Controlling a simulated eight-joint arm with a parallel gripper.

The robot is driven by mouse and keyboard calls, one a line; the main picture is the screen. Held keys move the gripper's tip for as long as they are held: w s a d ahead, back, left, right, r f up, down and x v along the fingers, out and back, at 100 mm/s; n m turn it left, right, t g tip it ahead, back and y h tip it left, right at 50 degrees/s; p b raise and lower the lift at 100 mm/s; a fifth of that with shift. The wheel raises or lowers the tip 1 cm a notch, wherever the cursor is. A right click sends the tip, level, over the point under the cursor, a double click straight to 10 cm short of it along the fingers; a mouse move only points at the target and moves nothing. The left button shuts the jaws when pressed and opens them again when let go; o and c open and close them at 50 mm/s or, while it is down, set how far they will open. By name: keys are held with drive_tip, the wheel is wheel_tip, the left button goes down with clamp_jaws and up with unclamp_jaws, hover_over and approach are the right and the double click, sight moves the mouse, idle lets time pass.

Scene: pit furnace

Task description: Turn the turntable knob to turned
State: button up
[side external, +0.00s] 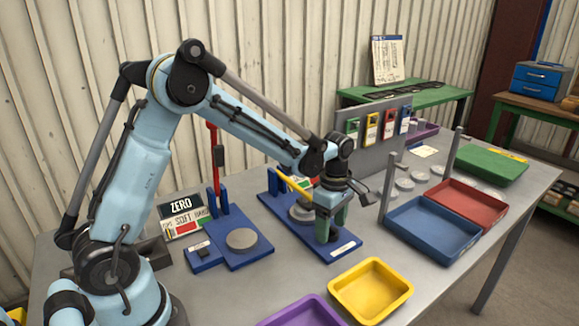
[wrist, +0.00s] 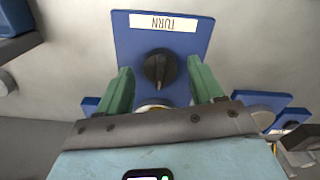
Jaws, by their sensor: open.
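The turntable knob (wrist: 158,69) is black with a pointer ridge and sits on a blue base plate (wrist: 130,40) marked TURN. In the wrist view the knob lies between the two green fingers of my gripper (wrist: 158,80), with a gap on each side. My gripper is open and holds nothing. In the side view my gripper (side external: 331,222) is low over the front end of the blue plate (side external: 348,243), and the dark knob is mostly hidden by the fingers. A round grey disc (side external: 302,212) sits behind it on the same plate.
Another blue plate (side external: 252,255) with a grey disc and a red lever (side external: 213,165) stands to the left. A yellow tray (side external: 370,290) and a purple tray (side external: 305,312) are in front. A blue tray (side external: 430,228) and a red tray (side external: 467,203) lie to the right.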

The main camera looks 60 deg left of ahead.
sight(331, 227)
drive_tip(key=shift+f, duration=0.45)
drive_tip(key=c, duration=1.1)
drive_tip(key=shift+o, duration=0.2)
drive_tip(key=shift+m, duration=2.3)
drive_tip(key=o, duration=1.1)
drive_tip(key=shift+c, duration=0.2)
wheel_tip(331, 227, up, 12)
